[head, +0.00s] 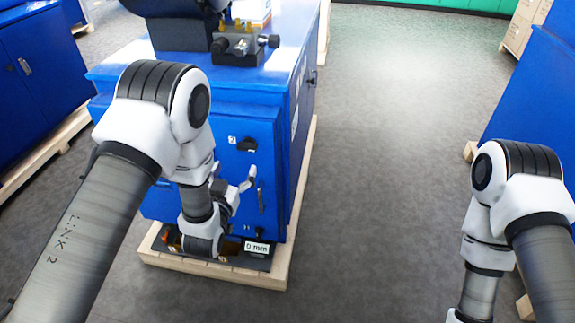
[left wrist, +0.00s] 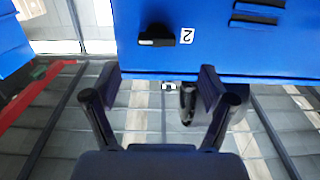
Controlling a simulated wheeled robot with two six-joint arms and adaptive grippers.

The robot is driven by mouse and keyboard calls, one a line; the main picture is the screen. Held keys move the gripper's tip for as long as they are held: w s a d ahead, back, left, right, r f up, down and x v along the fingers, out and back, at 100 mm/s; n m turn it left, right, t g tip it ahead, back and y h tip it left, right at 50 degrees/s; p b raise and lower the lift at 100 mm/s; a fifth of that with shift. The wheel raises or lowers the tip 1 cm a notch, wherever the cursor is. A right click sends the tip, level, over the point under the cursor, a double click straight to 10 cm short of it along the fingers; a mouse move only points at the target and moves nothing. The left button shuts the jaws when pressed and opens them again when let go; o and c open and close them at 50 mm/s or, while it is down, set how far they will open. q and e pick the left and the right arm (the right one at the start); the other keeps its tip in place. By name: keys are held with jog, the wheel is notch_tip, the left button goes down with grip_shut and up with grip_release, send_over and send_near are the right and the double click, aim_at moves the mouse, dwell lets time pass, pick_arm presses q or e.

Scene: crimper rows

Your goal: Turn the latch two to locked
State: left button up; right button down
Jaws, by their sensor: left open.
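Latch two is a small black turn handle (head: 247,145) beside a white label "2" on the blue cabinet's front (head: 215,125). In the left wrist view the latch (left wrist: 157,37) lies roughly horizontal, and its label appears upside down. My left gripper (head: 246,184) is in front of the cabinet, below the latch in the head view. In the left wrist view its two fingers (left wrist: 157,88) are spread with nothing between them. The latch appears beyond the fingers, apart from them. My right arm is at the right; its gripper is out of frame.
A black device (head: 238,46) stands on the cabinet top. A dark upright handle (head: 261,197) is on the front, right of my left gripper. The cabinet rests on a wooden pallet (head: 215,274). Open grey floor (head: 385,150) lies to the right.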

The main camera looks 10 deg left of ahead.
aim_at(246, 149)
pick_arm(q)
jog(key=w, duration=0.3)
jog(key=w+b, duration=0.1)
jog(key=w, duration=0.4)
jog(key=shift+w+d+b, duration=0.3)
jog(key=shift+d, duration=0.05)
jog(key=c, duration=1.2)
pick_arm(e)
notch_tip(246, 149, down, 3)
